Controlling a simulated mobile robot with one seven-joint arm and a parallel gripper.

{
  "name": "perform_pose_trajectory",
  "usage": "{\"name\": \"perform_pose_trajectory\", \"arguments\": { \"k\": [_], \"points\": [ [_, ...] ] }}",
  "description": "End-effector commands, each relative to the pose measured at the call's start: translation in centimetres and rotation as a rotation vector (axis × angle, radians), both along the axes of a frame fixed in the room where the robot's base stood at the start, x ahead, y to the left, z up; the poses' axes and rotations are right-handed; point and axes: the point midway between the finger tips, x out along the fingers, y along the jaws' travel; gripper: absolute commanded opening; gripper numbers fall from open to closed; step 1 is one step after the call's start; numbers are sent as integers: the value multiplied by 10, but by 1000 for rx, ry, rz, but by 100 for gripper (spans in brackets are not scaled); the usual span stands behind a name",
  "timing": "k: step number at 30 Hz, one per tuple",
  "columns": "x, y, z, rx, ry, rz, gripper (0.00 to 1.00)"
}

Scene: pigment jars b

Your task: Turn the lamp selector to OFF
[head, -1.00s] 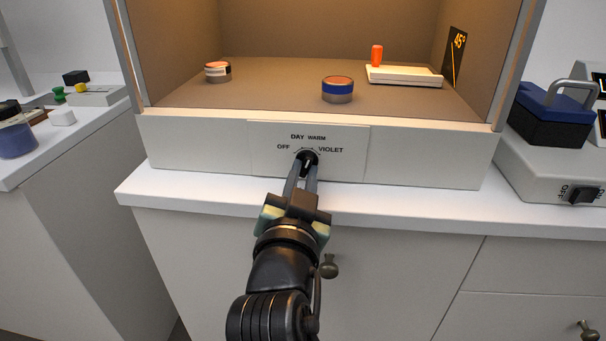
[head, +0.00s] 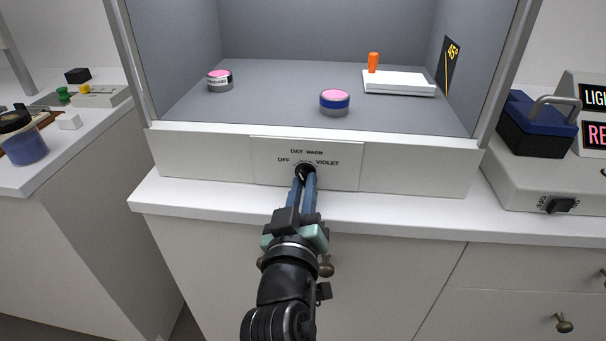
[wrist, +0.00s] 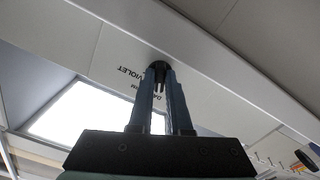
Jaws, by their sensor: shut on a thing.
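The lamp selector (head: 305,170) is a small black knob on the front panel of the viewing booth. The labels OFF, DAY, WARM and VIOLET are arranged around it. My gripper (head: 303,179) is shut on the knob, coming from below and in front. In the wrist view the fingers (wrist: 158,82) meet the black knob (wrist: 158,66), and the label panel (wrist: 125,58) shows upside down. The fingers hide much of the knob, so I cannot tell its exact pointer direction. The booth interior is lit in neutral, cool white light.
Inside the booth (head: 300,75) stand a blue-banded jar (head: 334,103), another jar (head: 220,80) and a white block (head: 398,83) with an orange peg. A white counter ledge (head: 400,208) runs below the panel. A switch box (head: 540,180) stands at the right.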

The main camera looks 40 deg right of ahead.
Motion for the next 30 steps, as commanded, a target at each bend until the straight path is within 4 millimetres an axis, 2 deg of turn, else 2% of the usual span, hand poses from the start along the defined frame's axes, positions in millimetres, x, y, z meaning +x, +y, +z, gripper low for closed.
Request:
{"name": "perform_pose_trajectory", "arguments": {
  "k": [15, 30],
  "points": [
    [-1, 0, 2, -289, 345, 1, 0],
    [-2, -1, 0, -411, 487, 0, 0]
  ]
}}
